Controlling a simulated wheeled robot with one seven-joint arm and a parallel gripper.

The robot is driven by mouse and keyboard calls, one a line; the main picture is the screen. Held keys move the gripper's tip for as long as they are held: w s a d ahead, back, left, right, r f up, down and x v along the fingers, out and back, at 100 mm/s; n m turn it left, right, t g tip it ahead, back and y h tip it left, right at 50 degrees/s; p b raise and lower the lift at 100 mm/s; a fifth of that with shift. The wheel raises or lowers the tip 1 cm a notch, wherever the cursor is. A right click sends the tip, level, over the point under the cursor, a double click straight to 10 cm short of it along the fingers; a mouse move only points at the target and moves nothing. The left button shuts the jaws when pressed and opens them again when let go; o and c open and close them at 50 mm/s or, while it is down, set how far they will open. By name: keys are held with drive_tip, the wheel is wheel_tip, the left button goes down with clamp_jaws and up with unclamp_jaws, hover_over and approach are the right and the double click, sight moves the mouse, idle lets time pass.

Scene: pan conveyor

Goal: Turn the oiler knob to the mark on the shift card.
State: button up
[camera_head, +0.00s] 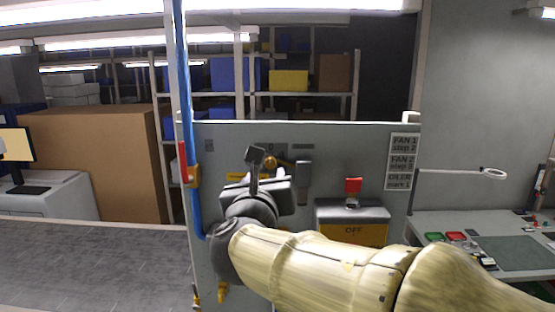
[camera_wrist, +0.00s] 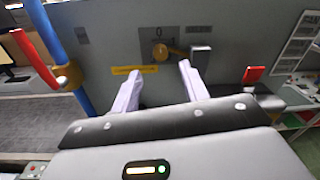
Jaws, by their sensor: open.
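A grey upright panel (camera_head: 340,142) stands ahead. The shift card (camera_head: 403,162) is on its right side and reads FAN 1 step 2, FAN 2 with a step I cannot read surely, and OILER mark 1. An orange-yellow knob (camera_head: 271,162) is on the panel, partly behind my arm. In the wrist view the knob (camera_wrist: 166,52) has a pointed arm toward the right and a 0 above it. I cannot read a label naming it the oiler. My gripper (camera_wrist: 158,78) is open and empty, its fingers below the knob and apart from it.
A grey switch (camera_wrist: 200,56) sits just right of the knob. A red lever (camera_head: 353,186) is above a box marked OFF (camera_head: 353,230). A blue pipe (camera_head: 182,100) with a red-handled valve (camera_head: 183,165) runs along the panel's left. A workbench (camera_head: 465,222) stands at right.

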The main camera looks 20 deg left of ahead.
sight(270, 164)
drive_tip(key=w+p, duration=0.1)
drive_tip(key=w, duration=0.2)
drive_tip(key=w+a+p, duration=0.1)
drive_tip(key=w, duration=0.3)
drive_tip(key=shift+w+a, duration=0.1)
drive_tip(key=shift+a, duration=0.1)
clamp_jaws()
